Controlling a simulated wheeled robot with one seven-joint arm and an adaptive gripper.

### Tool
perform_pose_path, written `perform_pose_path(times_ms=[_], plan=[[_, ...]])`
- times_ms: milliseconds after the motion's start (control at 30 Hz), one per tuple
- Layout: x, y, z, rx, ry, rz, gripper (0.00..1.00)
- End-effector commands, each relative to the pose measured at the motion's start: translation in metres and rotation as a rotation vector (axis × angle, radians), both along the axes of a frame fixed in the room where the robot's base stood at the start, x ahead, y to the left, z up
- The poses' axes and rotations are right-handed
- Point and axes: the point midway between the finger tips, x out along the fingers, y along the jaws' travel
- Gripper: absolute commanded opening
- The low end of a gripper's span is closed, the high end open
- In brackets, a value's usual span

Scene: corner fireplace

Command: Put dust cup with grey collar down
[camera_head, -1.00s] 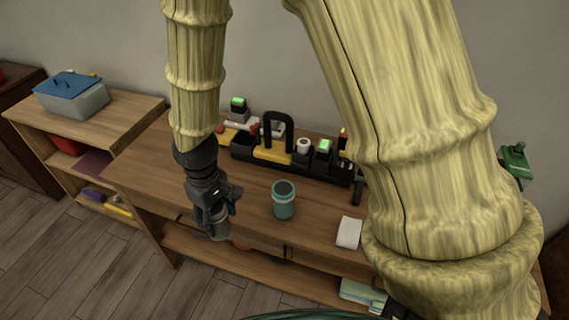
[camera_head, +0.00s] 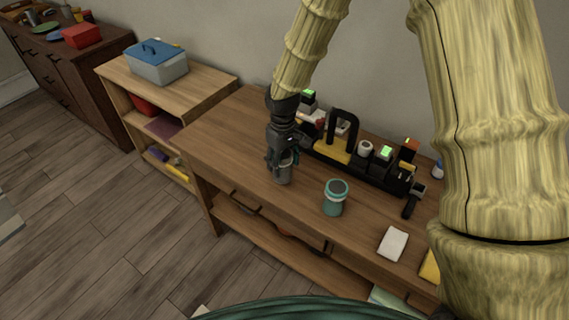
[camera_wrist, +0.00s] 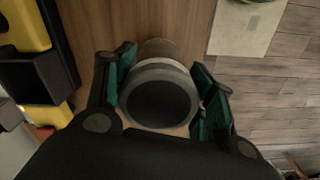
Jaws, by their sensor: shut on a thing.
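The dust cup with grey collar (camera_head: 283,174) is a small greyish cylinder with a dark top. It is upright in my gripper (camera_head: 282,158), over the left part of the wooden workbench top (camera_head: 225,140). In the wrist view the cup (camera_wrist: 160,98) shows its dark round top and grey ring between the two green-padded fingers of my gripper (camera_wrist: 165,95). The fingers are shut on it. I cannot tell whether its base touches the bench top. A similar teal cup (camera_head: 333,203) with a dark lid stands upright to its right.
A black tool caddy (camera_head: 345,162) with a tall handle stands along the wall behind the cup. A white cloth (camera_head: 393,243) lies at the right. A lower shelf unit (camera_head: 205,75) with a blue-lidded box (camera_head: 157,66) stands left. The bench's left end is clear.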

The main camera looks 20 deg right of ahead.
Motion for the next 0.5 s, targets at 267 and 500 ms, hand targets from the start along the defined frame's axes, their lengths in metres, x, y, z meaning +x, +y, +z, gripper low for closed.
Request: perform_pose_path(times_ms=[267,500], plan=[[0.011,-0.007,-0.003,0.000,0.002,-0.001,0.30],[0.010,-0.007,-0.029,-0.001,0.003,-0.001,0.30]])
